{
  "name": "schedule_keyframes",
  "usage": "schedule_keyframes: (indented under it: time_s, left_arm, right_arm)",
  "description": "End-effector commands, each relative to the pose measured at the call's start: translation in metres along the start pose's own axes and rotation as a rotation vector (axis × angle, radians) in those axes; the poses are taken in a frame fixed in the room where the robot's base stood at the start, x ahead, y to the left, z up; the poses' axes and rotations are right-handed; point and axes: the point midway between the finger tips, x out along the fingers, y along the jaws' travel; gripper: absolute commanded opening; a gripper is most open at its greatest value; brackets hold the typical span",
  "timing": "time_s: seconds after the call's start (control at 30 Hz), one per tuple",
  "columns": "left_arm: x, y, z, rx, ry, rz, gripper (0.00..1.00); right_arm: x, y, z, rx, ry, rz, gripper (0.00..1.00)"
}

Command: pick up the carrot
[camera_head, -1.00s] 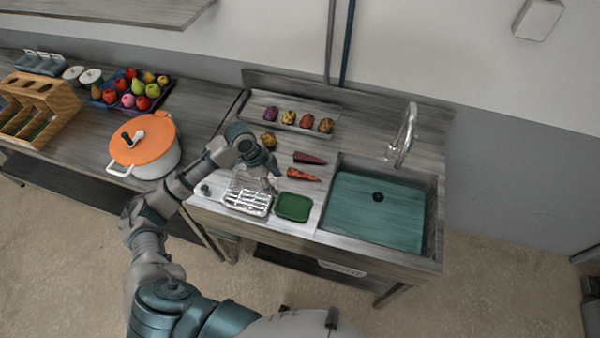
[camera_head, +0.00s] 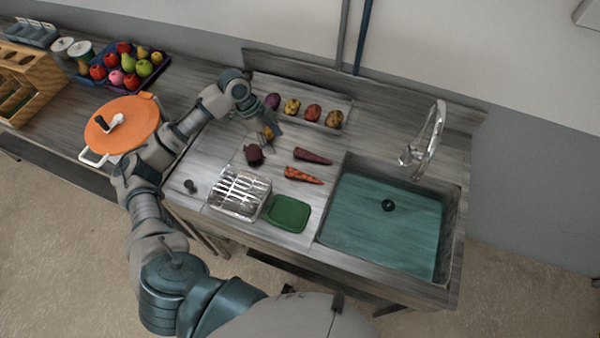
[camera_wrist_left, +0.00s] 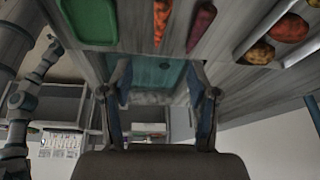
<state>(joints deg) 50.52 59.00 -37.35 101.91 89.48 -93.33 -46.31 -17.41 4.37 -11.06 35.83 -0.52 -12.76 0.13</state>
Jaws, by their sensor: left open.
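The orange carrot (camera_head: 303,175) lies on the counter left of the sink, with a dark reddish-purple root (camera_head: 312,156) just behind it. In the left wrist view the carrot (camera_wrist_left: 160,20) is at the top edge, partly cut off, beside the purple root (camera_wrist_left: 200,24). My left gripper (camera_head: 266,127) is above the counter, behind and left of the carrot, near the tray of potatoes. Its two fingers (camera_wrist_left: 160,98) are apart with nothing between them. It does not touch the carrot. My right gripper is not in view.
A tray (camera_head: 300,83) of potatoes stands at the back. A dark beet (camera_head: 253,154), a wire rack (camera_head: 239,193) and a green board (camera_head: 288,213) lie around the carrot. The sink (camera_head: 385,220) with its faucet (camera_head: 425,145) is right; an orange-lidded pot (camera_head: 121,122) is left.

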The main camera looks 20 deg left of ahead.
Motion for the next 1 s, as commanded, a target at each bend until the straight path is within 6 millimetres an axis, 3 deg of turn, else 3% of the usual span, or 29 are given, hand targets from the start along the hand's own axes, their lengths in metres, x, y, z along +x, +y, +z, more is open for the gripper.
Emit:
schedule_keyframes:
  time_s: [0.5, 0.77, 1.0]
  left_arm:
    - [0.106, 0.001, -0.005, 0.001, -0.005, 0.002, 0.60]
    - [0.128, 0.000, 0.001, 0.001, -0.001, 0.001, 0.60]
    - [0.164, -0.001, 0.003, 0.001, -0.001, 0.002, 0.60]
  right_arm:
    - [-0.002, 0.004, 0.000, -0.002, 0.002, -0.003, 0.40]
    - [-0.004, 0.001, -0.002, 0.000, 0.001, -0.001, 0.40]
    - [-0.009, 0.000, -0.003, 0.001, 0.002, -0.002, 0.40]
